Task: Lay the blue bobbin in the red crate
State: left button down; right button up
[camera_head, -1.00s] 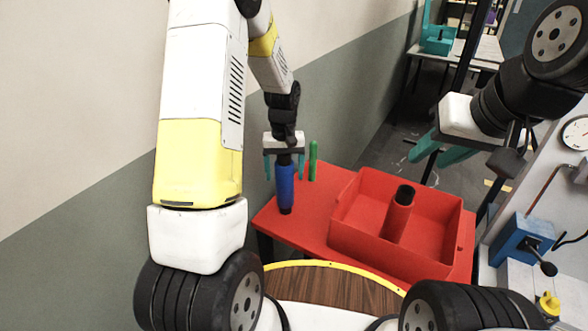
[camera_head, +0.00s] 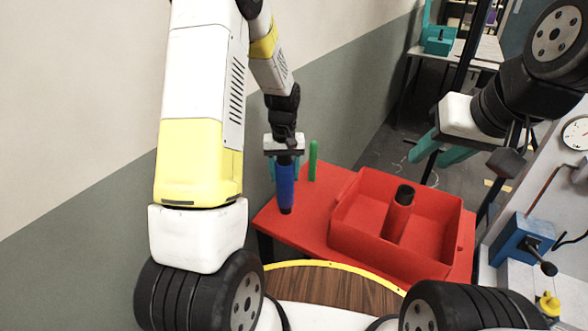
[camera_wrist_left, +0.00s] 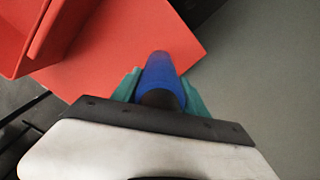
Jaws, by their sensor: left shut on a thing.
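The blue bobbin (camera_head: 286,188) stands upright on the red table, left of the crate. My left gripper (camera_head: 284,168) comes down on it from above, its teal fingers shut on the bobbin's upper part. The left wrist view shows the blue bobbin (camera_wrist_left: 161,72) between the teal fingers of my left gripper (camera_wrist_left: 158,88). The red crate (camera_head: 345,240) sits on the right part of the table, and a red bobbin with a dark top (camera_head: 399,212) is in it. My right gripper (camera_head: 447,150) is at the upper right, with teal fingers that look apart, and nothing shows between them.
A green peg (camera_head: 313,160) stands on the red table (camera_head: 318,190) just behind and right of the blue bobbin. A wall is at the left. A machine with a blue box (camera_head: 522,240) is at the right. A strip of bare table lies between bobbin and crate.

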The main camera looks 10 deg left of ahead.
pick_arm(q)
jog(key=shift+r, duration=0.15)
jog(key=shift+r, duration=0.45)
notch_tip(320, 180, up, 18)
jog(key=shift+r, duration=0.15)
dwell(1.0)
